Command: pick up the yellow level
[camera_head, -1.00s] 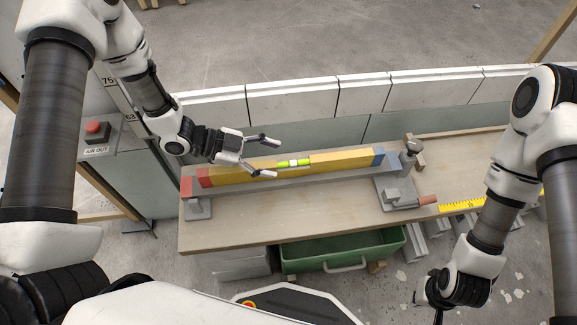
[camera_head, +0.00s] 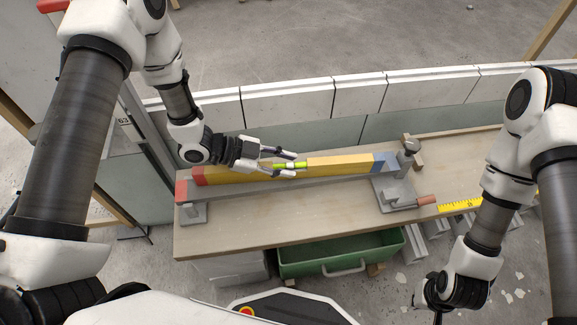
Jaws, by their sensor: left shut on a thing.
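The yellow level (camera_head: 340,164) lies lengthwise along a grey rail on the wooden bench, with a red end at the left and a blue end at the right. Its green vial (camera_head: 291,165) shows near the middle. My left gripper (camera_head: 290,164) is shut on the level at the vial, one finger on the far side and one on the near side. The gripper hides part of the level left of the vial. My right gripper (camera_head: 437,308) is low at the right, away from the bench; its fingers are mostly hidden.
A grey clamp stand (camera_head: 395,190) holds the rail's right end, with a knob beside it. A green bin (camera_head: 340,254) sits under the bench. A low block wall (camera_head: 290,100) runs behind.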

